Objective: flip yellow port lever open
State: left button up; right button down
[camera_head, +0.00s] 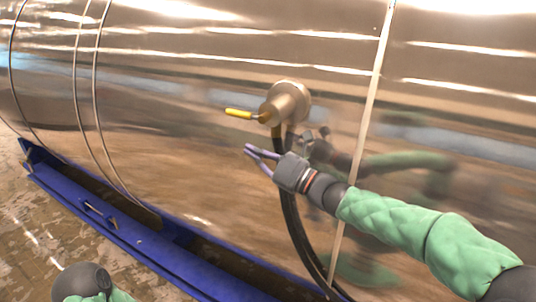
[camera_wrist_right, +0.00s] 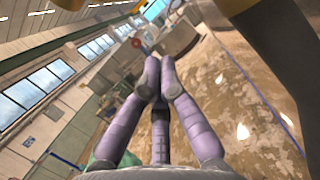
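The yellow port lever (camera_head: 240,113) sticks out to the left, nearly level, from a round metal port (camera_head: 290,101) on the chamber wall in the head view. My right gripper (camera_head: 248,149) is below the lever, apart from it. Its purple fingers point left and come together at the tips, with nothing seen between them. The right wrist view also shows these fingers (camera_wrist_right: 160,75) with their tips close together. Yellow bits lie at the top edge of that view; I cannot tell what they are. A dark part of my left arm shows at the bottom left of the head view; its fingers are not seen.
The shiny chamber wall (camera_head: 180,80) fills the background and reflects my arm. A black hose (camera_head: 292,215) hangs from the port behind my right wrist. A blue support rail (camera_head: 120,240) runs along the chamber's foot. Space left of the lever is clear.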

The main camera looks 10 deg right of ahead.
aim_at(239, 114)
jog(key=w+r, duration=0.1)
jog(key=a+r+p, duration=0.1)
jog(key=r, duration=0.1)
jog(key=w+a+r+p, duration=0.1)
jog(key=shift+w+a+r, duration=0.1)
jog(key=shift+w+r, duration=0.25)
jog(key=shift+r, duration=0.05)
